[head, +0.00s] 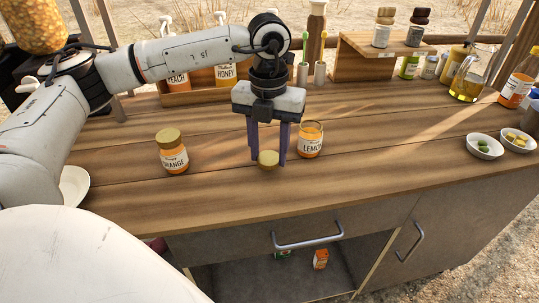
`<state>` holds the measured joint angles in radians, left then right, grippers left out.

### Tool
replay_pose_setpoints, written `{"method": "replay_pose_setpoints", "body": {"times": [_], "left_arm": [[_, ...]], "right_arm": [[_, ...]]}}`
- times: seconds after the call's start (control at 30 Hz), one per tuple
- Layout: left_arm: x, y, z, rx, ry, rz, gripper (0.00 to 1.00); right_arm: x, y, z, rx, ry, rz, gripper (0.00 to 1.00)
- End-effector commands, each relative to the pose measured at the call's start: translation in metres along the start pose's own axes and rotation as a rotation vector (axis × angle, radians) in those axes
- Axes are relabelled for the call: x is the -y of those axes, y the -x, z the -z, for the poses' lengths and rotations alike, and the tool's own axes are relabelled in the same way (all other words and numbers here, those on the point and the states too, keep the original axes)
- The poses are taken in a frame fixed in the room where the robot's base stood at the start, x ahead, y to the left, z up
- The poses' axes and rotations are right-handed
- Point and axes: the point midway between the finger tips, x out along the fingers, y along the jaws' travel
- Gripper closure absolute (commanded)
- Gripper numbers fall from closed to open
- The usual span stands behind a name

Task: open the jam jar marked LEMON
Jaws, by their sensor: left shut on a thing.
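The jar marked LEMON (311,140) stands upright on the wooden counter, orange inside, with no lid on its top. My left gripper (268,160) is just left of this jar, pointing down, shut on a gold lid (268,158). The lid is low, at or close to the counter top; I cannot tell whether it touches. Another jar, marked ORANGE (172,152), stands to the left with its gold lid on. My right gripper is not in view.
Bottles marked PEACH (178,82) and HONEY (226,75) stand in a wooden rack behind. Two small bowls (485,147) and a glass jug (466,85) are at the right. A plate (74,187) is at the left. The counter's front middle is clear.

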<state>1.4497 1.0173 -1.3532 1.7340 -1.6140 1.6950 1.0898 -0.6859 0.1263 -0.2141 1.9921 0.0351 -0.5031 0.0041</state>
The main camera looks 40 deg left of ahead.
Motion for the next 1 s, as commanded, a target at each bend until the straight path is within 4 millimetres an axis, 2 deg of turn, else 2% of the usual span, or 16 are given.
{"method": "replay_pose_setpoints", "body": {"times": [0.1, 0.53, 0.57, 0.63, 1.0], "left_arm": [[0.0, -0.014, 0.0, 0.0, 0.0, 0.0, 0.88], [0.0, -0.021, 0.0, 0.001, -0.001, 0.0, 0.88], [0.0, -0.02, 0.0, 0.001, -0.001, 0.0, 0.56], [0.0, -0.019, 0.0, 0.001, -0.001, 0.0, 0.44], [0.0, -0.014, 0.0, 0.002, -0.001, 0.001, 0.42]], "right_arm": [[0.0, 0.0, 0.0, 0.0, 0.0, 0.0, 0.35], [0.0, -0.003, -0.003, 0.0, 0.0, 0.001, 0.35], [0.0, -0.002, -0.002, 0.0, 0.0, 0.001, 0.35], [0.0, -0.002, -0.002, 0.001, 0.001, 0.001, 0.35], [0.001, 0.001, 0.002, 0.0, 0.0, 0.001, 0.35]]}}
